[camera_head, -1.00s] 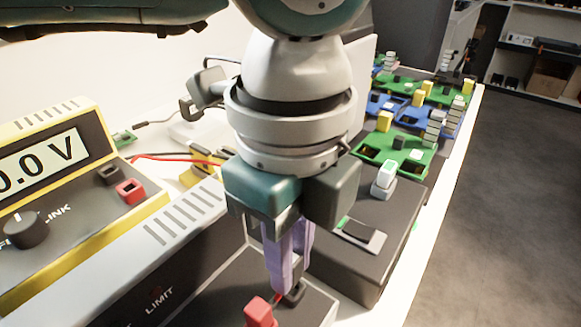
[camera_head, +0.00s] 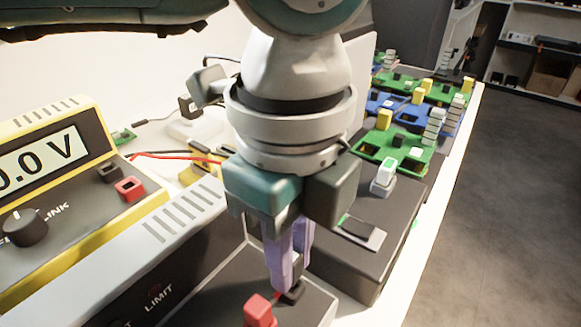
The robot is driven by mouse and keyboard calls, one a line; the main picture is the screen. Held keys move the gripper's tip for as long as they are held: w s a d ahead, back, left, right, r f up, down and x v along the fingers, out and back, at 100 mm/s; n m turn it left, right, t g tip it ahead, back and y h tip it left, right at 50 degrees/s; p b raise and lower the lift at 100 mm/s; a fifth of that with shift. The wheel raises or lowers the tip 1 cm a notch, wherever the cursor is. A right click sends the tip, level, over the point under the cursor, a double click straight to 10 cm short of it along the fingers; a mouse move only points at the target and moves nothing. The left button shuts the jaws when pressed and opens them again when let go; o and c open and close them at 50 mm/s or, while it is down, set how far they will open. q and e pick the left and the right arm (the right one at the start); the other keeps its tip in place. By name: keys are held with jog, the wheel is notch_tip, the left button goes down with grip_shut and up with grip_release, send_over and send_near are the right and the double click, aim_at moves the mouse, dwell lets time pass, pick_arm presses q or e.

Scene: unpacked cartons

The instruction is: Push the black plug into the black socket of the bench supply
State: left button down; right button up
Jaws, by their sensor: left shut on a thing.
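My left gripper (camera_head: 288,285) points down with purple fingers, shut on a small black piece (camera_head: 294,292) that looks like the black plug. My right gripper is not in view.
Red and black leads (camera_head: 180,157) run behind the supply. Green and blue circuit boards (camera_head: 395,150) line the bench at the back right. Open floor lies beyond the bench edge.

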pick_arm(q)
jog(key=shift+f+b, duration=0.55)
jog(key=shift+f, duration=0.2)
dwell(1.2)
jog(key=c, duration=0.7)
grip_release()
notch_tip(320, 180, up, 10)
jog(key=shift+r+p, duration=0.1)
jog(key=shift+p, duration=0.5)
